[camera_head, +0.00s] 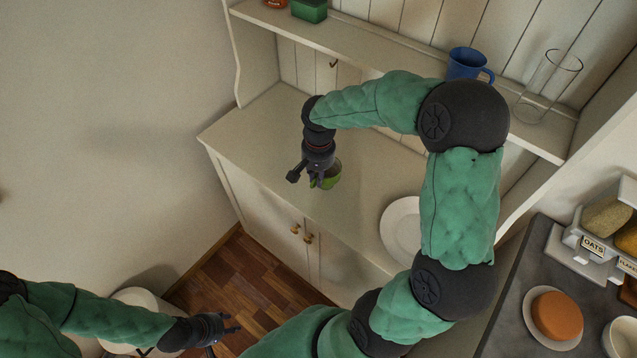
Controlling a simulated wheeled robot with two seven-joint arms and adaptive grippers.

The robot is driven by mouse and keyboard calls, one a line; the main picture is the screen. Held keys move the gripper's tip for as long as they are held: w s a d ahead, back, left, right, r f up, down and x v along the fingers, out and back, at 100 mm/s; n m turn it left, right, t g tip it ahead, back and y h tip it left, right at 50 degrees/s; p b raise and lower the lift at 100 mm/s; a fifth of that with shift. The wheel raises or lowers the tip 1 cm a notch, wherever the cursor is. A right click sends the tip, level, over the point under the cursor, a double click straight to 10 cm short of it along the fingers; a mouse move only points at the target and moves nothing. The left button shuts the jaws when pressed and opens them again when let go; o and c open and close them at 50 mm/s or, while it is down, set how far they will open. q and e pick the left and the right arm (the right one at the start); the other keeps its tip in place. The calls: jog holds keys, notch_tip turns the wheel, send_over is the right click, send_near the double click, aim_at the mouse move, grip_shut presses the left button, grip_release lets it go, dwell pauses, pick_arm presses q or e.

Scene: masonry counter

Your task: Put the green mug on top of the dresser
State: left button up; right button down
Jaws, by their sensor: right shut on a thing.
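The green mug (331,179) is at the dresser's lower top surface, mostly hidden behind my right gripper (314,182). My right gripper points down and is shut on the mug. I cannot tell whether the mug touches the surface. The cream dresser (262,130) has a broad lower top, a shelf above it and doors with brass knobs below. My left gripper (222,337) is low at the bottom left, above the floor and away from the dresser. Its fingers look apart and nothing shows between them.
A white plate (400,232) rests on the dresser's right part. A blue mug (466,62) and a clear glass (548,85) stand on the shelf, with a green box (309,10) further left. A dark counter (510,318) at right holds dishes. The dresser top's left part is clear.

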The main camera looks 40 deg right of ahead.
aim_at(332, 176)
jog(key=f, duration=0.3)
jog(key=shift+w+d+f+b, duration=0.15)
jog(key=shift+d+f+b, duration=0.1)
jog(key=shift+f+b, duration=0.15)
jog(key=shift+r, duration=0.1)
jog(key=c, duration=1.3)
grip_release()
jog(key=shift+o, duration=0.2)
